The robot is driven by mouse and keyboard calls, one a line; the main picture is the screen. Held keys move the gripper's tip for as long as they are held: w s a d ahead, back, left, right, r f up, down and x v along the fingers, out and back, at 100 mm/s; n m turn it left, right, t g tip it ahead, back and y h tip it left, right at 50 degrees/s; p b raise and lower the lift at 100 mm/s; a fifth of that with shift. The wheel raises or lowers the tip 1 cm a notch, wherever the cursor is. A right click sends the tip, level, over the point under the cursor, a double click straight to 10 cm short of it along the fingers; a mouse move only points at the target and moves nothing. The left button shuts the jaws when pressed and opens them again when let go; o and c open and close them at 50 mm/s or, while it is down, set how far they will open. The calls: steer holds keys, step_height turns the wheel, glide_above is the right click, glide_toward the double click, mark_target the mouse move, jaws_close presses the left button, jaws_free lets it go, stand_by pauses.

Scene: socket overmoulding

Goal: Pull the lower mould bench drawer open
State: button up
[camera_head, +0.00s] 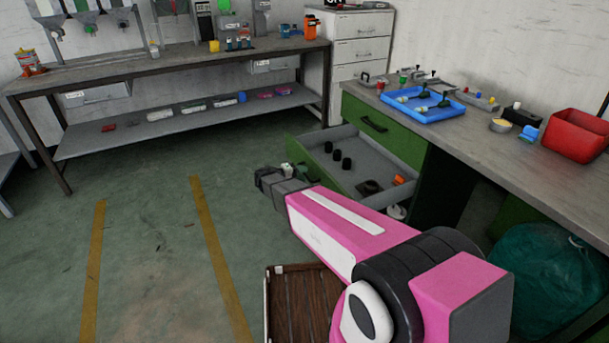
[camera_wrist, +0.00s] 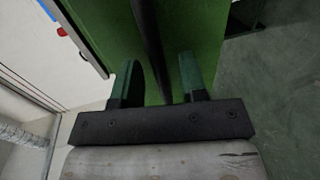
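The lower drawer (camera_head: 362,149) of the green mould bench stands well open, its grey inside showing. Its front faces away from the head camera and is partly hidden by my arm. In the wrist view the green drawer front (camera_wrist: 190,25) fills the middle, with a dark bar handle (camera_wrist: 149,40) across it. My gripper (camera_head: 272,181) is at the drawer front. In the wrist view my gripper (camera_wrist: 159,82) has its two fingers apart, one on each side of the handle, with visible gaps to the bar. The upper drawer (camera_head: 384,128) is shut.
Black cylinders (camera_head: 337,155), a dark flat part and an orange piece (camera_head: 399,180) lie in the drawer. The bench top holds a blue tray (camera_head: 423,105) and red bin (camera_head: 575,136). A brown slatted crate (camera_head: 300,303) stands below my arm. Floor left of the drawer is clear.

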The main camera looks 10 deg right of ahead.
steer(key=v, duration=0.9)
steer(key=shift+s+a, duration=0.1)
steer(key=shift+a, duration=0.1)
